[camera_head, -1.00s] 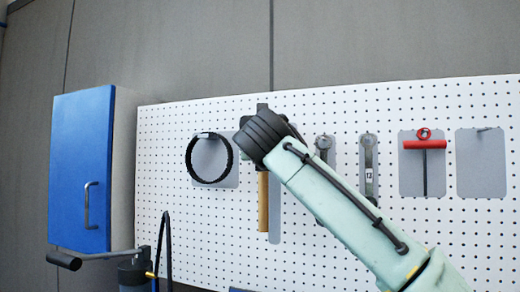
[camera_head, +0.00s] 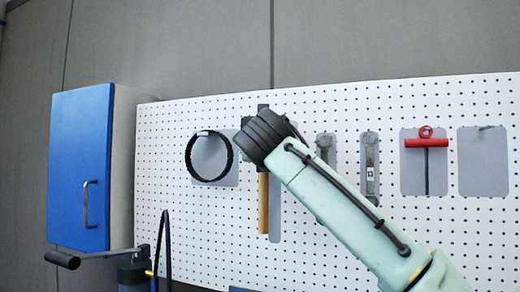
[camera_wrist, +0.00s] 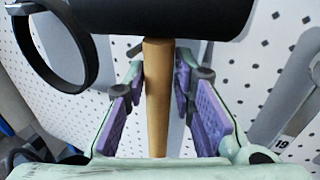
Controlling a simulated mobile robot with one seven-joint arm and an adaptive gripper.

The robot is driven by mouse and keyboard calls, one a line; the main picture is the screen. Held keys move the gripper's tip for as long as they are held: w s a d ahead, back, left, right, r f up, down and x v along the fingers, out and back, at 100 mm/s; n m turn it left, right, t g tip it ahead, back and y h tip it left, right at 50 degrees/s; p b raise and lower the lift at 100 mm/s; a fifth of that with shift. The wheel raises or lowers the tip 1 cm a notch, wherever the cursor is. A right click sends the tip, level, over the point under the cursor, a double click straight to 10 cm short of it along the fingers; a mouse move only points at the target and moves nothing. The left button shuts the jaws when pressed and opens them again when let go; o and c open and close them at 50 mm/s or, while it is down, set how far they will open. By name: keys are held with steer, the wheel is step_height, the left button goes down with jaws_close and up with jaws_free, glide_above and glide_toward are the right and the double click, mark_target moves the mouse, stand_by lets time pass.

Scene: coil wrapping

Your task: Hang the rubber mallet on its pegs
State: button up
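The rubber mallet has a black head and a wooden handle. In the head view its handle (camera_head: 263,204) hangs down in front of the pegboard, and most of the head is hidden by my wrist. In the wrist view the black mallet head (camera_wrist: 185,14) crosses the top, with the handle running down from it. My gripper (camera_wrist: 160,85) has its purple-padded fingers on either side of the handle, with gaps showing, so it looks open around it. The mallet's pegs are hidden behind the head. A grey patch (camera_head: 274,222) shows beside the handle on the board.
On the white pegboard (camera_head: 340,255), a black ring (camera_head: 190,160) hangs left of the mallet. Wrenches (camera_head: 369,165) and a red T-handle tool (camera_head: 426,142) hang to the right. An empty grey patch (camera_head: 483,165) has a peg. A blue cabinet (camera_head: 80,165) stands left.

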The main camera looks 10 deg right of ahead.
steer(key=v, duration=1.2)
steer(key=shift+s+a, duration=0.1)
steer(key=shift+s, duration=0.05)
